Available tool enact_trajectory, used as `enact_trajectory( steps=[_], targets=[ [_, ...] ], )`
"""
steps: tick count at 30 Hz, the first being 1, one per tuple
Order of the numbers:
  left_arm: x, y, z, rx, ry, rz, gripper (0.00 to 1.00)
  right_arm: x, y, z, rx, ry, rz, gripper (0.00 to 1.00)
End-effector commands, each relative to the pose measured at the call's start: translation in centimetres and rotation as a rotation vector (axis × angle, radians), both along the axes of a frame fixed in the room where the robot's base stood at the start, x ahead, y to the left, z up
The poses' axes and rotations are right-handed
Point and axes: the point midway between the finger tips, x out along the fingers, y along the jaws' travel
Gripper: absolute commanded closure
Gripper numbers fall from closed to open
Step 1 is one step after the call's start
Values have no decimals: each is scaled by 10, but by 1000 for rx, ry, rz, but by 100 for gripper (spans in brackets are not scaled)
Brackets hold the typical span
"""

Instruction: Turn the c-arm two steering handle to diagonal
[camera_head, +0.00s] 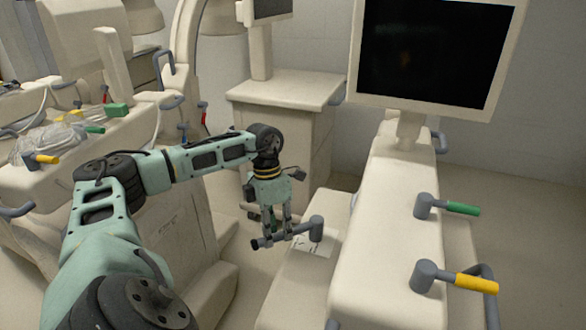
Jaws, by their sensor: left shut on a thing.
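A grey steering handle (316,229) stands on the low cream base of the cart at right of centre. Its lever points left and slightly toward me, ending in a dark tip. My left gripper (277,238) reaches down from above and is shut on the lever, between the dark tip and the upright pivot. The fingers hide part of the lever. A pale label (312,244) with dark marks lies under the handle; its marks are too small to read. My right gripper is not in view.
The cart carries a green-tipped lever (462,208), a yellow-tipped lever (475,283) and a large dark monitor (430,55). Another cream machine (60,170) with coloured levers and a clear plastic cover fills the left. A cream cabinet (290,120) stands behind my gripper.

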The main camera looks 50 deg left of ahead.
Motion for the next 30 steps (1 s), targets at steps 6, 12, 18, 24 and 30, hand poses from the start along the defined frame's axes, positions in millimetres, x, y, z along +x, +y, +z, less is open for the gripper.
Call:
enact_trajectory(
  steps=[6, 12, 18, 24, 30],
  targets=[
    [-5, 10, 2, 5, -5, -14, 100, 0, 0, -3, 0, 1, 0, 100],
    [-6, 10, 2, 4, -6, -13, 100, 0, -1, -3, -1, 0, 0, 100],
    [-5, 10, 2, 3, -7, -12, 77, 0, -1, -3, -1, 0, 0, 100],
    [-6, 9, 1, 2, -4, -14, 62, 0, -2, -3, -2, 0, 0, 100],
    [-6, 9, 1, 1, -3, -14, 62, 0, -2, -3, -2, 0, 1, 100]
  ],
)
